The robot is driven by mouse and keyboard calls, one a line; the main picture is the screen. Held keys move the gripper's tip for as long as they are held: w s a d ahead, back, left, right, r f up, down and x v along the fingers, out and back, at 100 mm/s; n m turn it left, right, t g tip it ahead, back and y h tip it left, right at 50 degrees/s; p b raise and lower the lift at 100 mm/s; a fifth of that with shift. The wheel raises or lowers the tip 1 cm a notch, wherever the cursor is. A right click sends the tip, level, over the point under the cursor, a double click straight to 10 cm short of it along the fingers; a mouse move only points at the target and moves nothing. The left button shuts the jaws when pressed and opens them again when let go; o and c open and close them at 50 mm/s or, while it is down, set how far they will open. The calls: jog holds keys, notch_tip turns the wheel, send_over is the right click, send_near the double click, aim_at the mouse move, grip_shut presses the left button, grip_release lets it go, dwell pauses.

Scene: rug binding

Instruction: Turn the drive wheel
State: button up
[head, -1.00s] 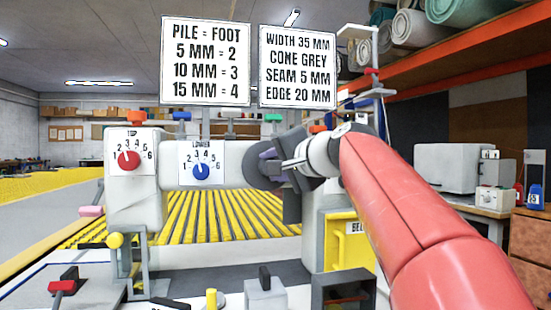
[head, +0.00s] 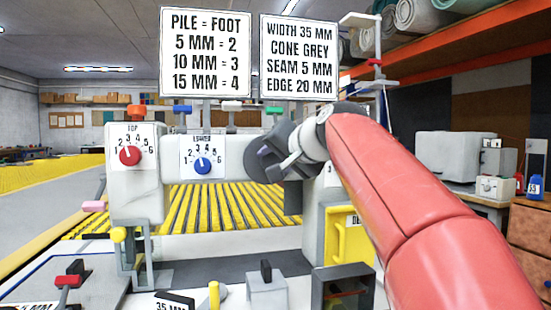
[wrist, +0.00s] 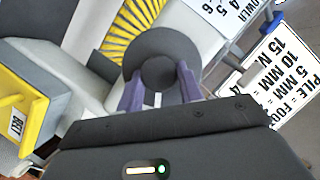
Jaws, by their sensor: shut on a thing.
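The drive wheel is a dark grey disc (head: 259,166) with a raised round hub, at the right end of the white machine's arm. In the wrist view the disc (wrist: 150,40) fills the upper middle. My gripper (wrist: 160,72) has its two purple fingers on opposite sides of the hub, shut on it. In the head view my gripper (head: 268,151) is at the wheel, and my wrist and red arm come in from the right, hiding part of the wheel's right side.
The machine has a red top dial (head: 130,156) and a blue lower dial (head: 202,166). A yellow belt cover (head: 350,240) is below my arm. Yellow slats (head: 210,210) lie behind. Two white signs (head: 205,52) hang above. A dark open box (head: 342,290) stands in front.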

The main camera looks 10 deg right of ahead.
jog(key=shift+f, duration=0.2)
jog(key=o, duration=1)
jog(key=shift+r, duration=0.1)
jog(key=v, duration=0.7)
jog(key=shift+s+d+r+b, duration=0.1)
jog(key=shift+s+d+b, duration=0.05)
jog(key=shift+s+b, duration=0.2)
